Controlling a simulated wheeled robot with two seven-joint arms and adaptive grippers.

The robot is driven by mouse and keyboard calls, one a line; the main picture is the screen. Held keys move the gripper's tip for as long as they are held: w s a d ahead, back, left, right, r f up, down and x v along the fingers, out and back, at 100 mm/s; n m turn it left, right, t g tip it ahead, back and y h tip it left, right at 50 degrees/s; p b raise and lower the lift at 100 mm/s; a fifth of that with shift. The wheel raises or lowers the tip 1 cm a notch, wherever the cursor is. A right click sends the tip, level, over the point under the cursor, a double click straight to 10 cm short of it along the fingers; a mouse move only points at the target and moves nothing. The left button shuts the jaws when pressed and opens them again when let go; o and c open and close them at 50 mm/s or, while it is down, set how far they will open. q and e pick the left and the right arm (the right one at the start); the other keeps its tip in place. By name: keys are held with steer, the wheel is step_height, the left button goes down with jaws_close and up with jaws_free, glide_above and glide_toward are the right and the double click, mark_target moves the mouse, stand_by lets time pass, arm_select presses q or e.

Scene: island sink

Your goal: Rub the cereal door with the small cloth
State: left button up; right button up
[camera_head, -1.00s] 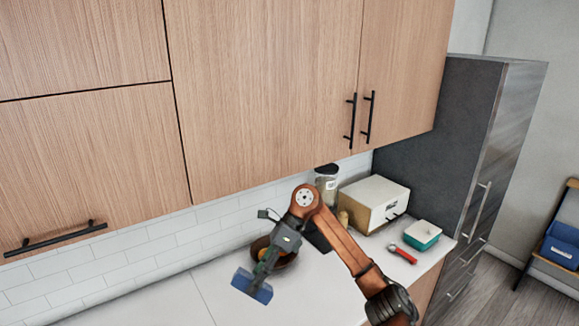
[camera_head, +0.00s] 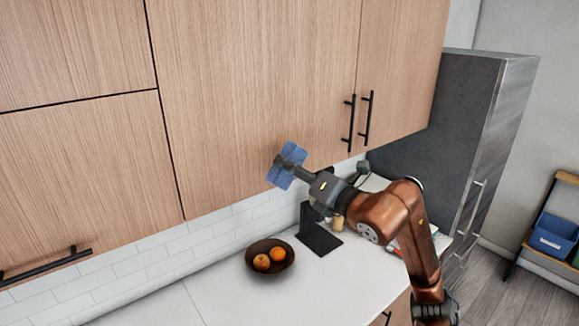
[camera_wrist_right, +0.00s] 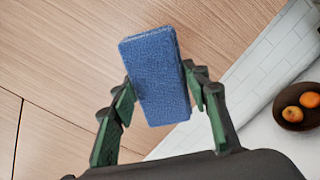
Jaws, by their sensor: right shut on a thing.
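The small blue cloth (camera_head: 287,166) is in my right gripper (camera_head: 290,165), in front of the lower part of the wide wooden cabinet door (camera_head: 255,80). In the right wrist view the cloth (camera_wrist_right: 157,75) sits between the two fingers of my right gripper (camera_wrist_right: 160,105), with the wood behind it. I cannot tell whether the cloth touches the door. Which door is the cereal door is not marked; the wide door and a narrower door (camera_head: 402,70) beside it have black vertical handles. My left gripper is not in view.
A dark bowl with fruit (camera_head: 270,270) and a black stand (camera_head: 318,238) are on the white counter (camera_head: 230,300) below. A grey fridge (camera_head: 450,130) stands at the right. My right arm hides things on the counter's right part.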

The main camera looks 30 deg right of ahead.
mark_target(278, 149)
steer(key=shift+w+r+p, duration=0.1)
steer(key=shift+w+p, duration=0.2)
steer(key=shift+w, duration=0.3)
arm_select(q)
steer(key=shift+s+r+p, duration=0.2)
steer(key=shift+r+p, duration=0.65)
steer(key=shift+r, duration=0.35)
arm_select(e)
steer(key=w, duration=0.4)
steer(key=shift+w+a, duration=0.25)
steer(key=shift+w, duration=0.1)
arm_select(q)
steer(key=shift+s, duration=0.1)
arm_select(e)
steer(key=shift+w+a, duration=0.1)
steer(key=shift+w, duration=0.8)
steer(key=shift+d+f+b, duration=0.2)
steer(key=shift+d+b, duration=0.15)
steer(key=shift+d, duration=1.7)
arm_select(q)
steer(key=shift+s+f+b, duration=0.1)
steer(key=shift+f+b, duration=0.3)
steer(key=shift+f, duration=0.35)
arm_select(e)
steer(key=shift+w, duration=0.2)
